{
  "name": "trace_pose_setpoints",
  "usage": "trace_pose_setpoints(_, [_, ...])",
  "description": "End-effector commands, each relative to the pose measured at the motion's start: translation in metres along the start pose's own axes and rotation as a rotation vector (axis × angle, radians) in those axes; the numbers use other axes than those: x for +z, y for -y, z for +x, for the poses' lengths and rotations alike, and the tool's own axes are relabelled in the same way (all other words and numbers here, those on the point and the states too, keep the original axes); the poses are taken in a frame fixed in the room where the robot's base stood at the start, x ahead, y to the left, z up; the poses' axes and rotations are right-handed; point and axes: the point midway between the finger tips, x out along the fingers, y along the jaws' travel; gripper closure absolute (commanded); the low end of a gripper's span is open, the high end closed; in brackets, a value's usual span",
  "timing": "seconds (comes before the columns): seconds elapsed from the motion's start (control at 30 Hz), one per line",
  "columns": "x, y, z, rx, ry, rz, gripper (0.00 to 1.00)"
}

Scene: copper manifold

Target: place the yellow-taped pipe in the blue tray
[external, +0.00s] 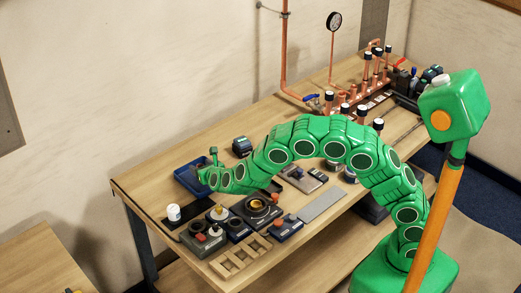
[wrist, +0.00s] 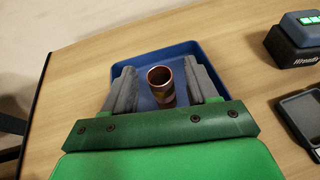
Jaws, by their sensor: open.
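The blue tray (external: 183,186) lies near the far left of the workbench; it also shows in the wrist view (wrist: 206,58). The copper pipe (wrist: 160,78) stands roughly upright, a little tilted, over the tray floor, with its open end toward the camera. A yellowish band shows on its side. My gripper (wrist: 160,76) is open, with one grey finger on each side of the pipe and a gap at both sides. The pipe's lower end is hidden behind the gripper body. In the external view my gripper is at the tray and the pipe cannot be made out.
A dark tool battery (wrist: 293,40) and a dark open box (wrist: 302,115) lie right of the tray. A white jar (external: 173,212), fixtures and a wooden rack (external: 240,258) stand nearer the front. The copper manifold (external: 365,95) is at the back right. Bare wood surrounds the tray's left side.

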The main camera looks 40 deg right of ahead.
Motion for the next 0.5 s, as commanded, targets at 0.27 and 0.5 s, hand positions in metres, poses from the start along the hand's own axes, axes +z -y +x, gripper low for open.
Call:
trace_pose_setpoints(0.27, [0.002,-0.001,-0.043,0.003,0.004,-0.001,0.42])
trace_pose_setpoints(0.5, [0.003,0.0,-0.075,0.001,0.004,-0.001,0.42])
